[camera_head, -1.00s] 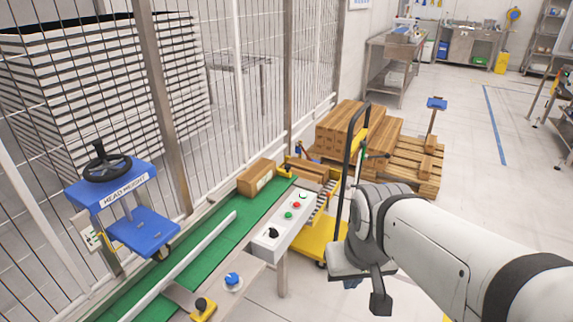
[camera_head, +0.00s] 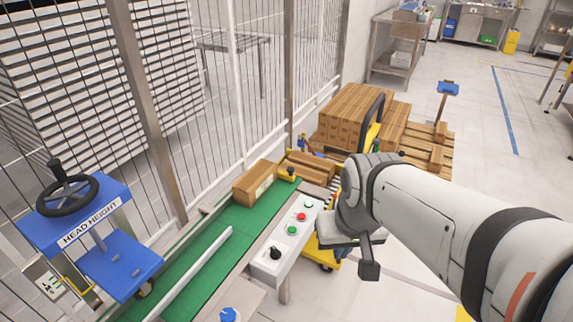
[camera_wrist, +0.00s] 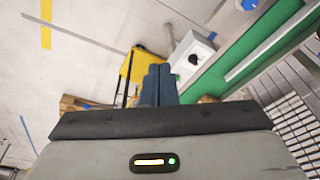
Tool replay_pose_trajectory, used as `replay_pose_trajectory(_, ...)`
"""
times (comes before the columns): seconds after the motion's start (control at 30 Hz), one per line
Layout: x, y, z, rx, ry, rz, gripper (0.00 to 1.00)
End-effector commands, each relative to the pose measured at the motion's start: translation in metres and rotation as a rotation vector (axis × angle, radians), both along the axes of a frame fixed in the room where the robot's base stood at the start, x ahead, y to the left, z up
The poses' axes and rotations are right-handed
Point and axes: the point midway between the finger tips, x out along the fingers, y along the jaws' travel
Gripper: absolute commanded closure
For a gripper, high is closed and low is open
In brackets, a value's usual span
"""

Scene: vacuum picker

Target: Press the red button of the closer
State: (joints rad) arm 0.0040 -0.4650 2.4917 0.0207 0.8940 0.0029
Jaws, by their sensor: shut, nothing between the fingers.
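The closer's white control box (camera_head: 287,240) stands beside the green conveyor in the head view. On its top are a red button (camera_head: 301,217) between two green buttons, and a black knob (camera_head: 275,254) at the near end. My gripper (camera_wrist: 159,68) shows in the wrist view with its two dark blue fingers together and empty. In the head view my wrist is just right of the box, apart from the red button in the picture. The wrist view shows part of the box (camera_wrist: 190,50) with the black knob, right of the fingertips; the red button cannot be made out there.
The green conveyor (camera_head: 205,270) runs left of the box, with a cardboard carton (camera_head: 258,183) on it. A wire fence stands behind. A blue head-height stand (camera_head: 85,225) is at left. Stacked cartons on a pallet (camera_head: 430,170) stand beyond my arm.

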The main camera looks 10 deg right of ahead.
Motion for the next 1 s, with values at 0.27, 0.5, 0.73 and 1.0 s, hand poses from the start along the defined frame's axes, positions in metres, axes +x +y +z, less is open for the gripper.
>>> replay_pose_trajectory(0.27,0.088,0.036,-0.03,0.309,0.025,-0.308,1.0)
replay_pose_trajectory(0.5,0.212,0.044,-0.077,0.658,0.051,-0.773,1.0)
replay_pose_trajectory(0.73,0.313,0.02,-0.14,0.917,0.076,-1.215,1.0)
replay_pose_trajectory(1.0,0.363,-0.006,-0.183,1.05,0.086,-1.483,1.0)
